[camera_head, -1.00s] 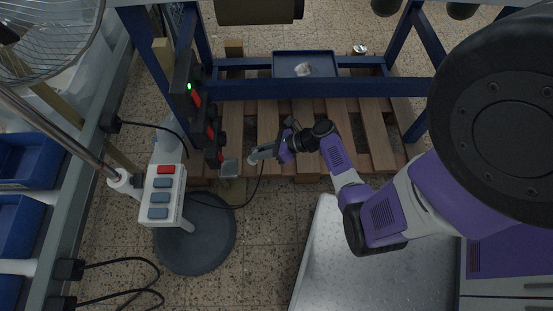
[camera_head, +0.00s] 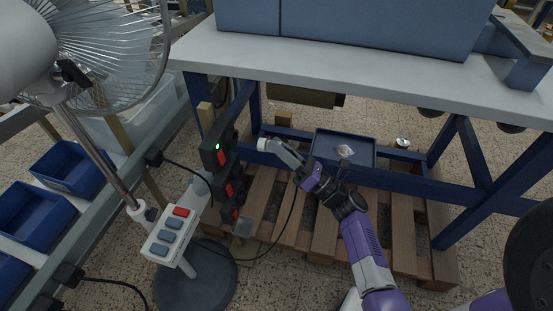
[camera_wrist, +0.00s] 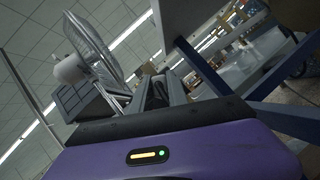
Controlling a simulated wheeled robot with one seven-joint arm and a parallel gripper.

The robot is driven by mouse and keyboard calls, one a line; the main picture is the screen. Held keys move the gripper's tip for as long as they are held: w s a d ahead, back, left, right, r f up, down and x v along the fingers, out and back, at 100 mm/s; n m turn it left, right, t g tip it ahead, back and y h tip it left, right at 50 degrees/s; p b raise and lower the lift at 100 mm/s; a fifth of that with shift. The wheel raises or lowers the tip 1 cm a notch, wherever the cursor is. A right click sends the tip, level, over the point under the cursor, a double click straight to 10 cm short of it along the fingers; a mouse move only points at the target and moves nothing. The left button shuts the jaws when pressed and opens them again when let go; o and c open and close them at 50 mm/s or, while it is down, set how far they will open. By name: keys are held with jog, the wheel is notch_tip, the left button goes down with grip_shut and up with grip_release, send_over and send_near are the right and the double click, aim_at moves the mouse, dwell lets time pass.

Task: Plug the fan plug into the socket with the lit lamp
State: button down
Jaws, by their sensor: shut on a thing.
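The socket with the lit lamp (camera_head: 209,158) is the top dark box of a stack on the bench leg, with a green light and a red part. Two more sockets (camera_head: 229,190) below it show red parts and no light. My gripper (camera_head: 272,148) is shut to the right of the lit socket, at about its height and apart from it. A pale rounded end at its tip seems to be the fan plug (camera_head: 263,145). A black cable hangs near the gripper. In the wrist view a dark thing (camera_wrist: 157,92) shows between the fingers; the prongs are hidden.
The fan (camera_head: 110,50) stands at the left, with a button box (camera_head: 170,232) on its pole and a round base (camera_head: 200,285). The workbench top (camera_head: 330,68) is above the gripper. A blue tray (camera_head: 325,150) and a wooden pallet (camera_head: 325,225) lie beneath.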

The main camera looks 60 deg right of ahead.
aim_at(267, 151)
dwell(0.6)
jog(key=shift+w+a+b, duration=0.15)
jog(key=shift+w+a, duration=0.2)
jog(key=shift+w, duration=0.55)
jog(key=shift+w+a+b, duration=0.15)
jog(key=shift+w+a, duration=0.15)
jog(key=shift+w, duration=0.55)
jog(key=shift+w+a+b, duration=0.15)
jog(key=shift+w+a, duration=0.2)
jog(key=shift+w, duration=0.55)
jog(key=shift+w+a+b, duration=0.15)
jog(key=shift+w+a, duration=0.1)
jog(key=shift+w, duration=0.45)
jog(key=shift+w+a+b, duration=0.15)
jog(key=shift+w+a, duration=0.05)
jog(key=shift+w, duration=0.45)
jog(key=c, duration=1.2)
grip_release()
jog(key=shift+f, duration=0.1)
jog(key=v, duration=0.7)
jog(key=shift+s+f, duration=0.2)
jog(key=shift+s, duration=0.05)
